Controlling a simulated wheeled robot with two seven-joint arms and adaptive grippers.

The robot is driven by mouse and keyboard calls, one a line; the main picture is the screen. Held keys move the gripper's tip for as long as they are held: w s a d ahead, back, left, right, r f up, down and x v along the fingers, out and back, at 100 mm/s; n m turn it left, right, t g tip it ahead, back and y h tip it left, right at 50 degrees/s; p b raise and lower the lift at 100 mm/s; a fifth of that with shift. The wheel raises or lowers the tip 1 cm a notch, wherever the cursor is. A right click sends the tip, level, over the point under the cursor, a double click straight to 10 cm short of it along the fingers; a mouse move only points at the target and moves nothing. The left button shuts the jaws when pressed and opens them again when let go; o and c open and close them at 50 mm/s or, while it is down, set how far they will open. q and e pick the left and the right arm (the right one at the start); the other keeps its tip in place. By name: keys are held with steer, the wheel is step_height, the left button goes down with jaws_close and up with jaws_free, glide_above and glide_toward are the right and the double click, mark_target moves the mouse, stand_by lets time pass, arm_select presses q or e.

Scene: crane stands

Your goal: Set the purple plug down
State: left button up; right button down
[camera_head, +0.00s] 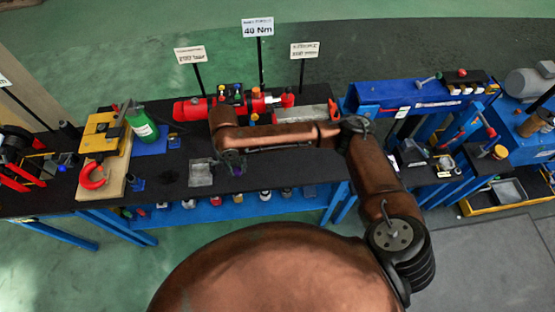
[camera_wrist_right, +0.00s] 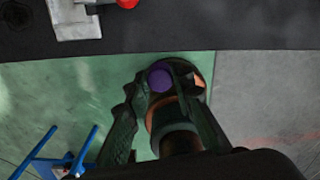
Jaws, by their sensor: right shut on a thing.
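My right gripper (camera_head: 235,167) hangs over the dark bench top (camera_head: 270,177), near its front edge, in the head view. It is shut on the purple plug (camera_wrist_right: 160,79), whose round purple end shows between the fingers in the wrist view. The plug is mostly hidden by the fingers. The wrist view shows green floor behind the held plug. A grey tray (camera_head: 201,173) lies on the bench just left of the gripper; I cannot tell what is in it. My left gripper is out of view.
A green bottle (camera_head: 142,122) stands on a blue pad at the left. Red cylinders (camera_head: 190,109) lie behind my right forearm. A blue machine (camera_head: 415,96) stands at the right. Items fill a lower blue shelf (camera_head: 250,206).

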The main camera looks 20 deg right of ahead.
steer(key=w+d+f, duration=0.2)
steer(key=d, duration=0.1)
steer(key=w+d+f, duration=0.5)
steer(key=d+f, duration=0.1)
steer(key=shift+w+d+f, duration=0.1)
steer(key=shift+w+d, duration=0.15)
steer(key=shift+d, duration=0.15)
steer(key=shift+w+d+f, duration=0.3)
steer(key=shift+d+f, duration=0.1)
steer(key=shift+f, duration=0.25)
steer(key=shift+w+d+f, duration=0.1)
steer(key=shift+f, duration=1.6)
steer(key=shift+f, duration=0.1)
steer(key=c, duration=1.7)
jaws_free()
step_height(320, 180, up, 12)
steer(key=shift+r, duration=0.15)
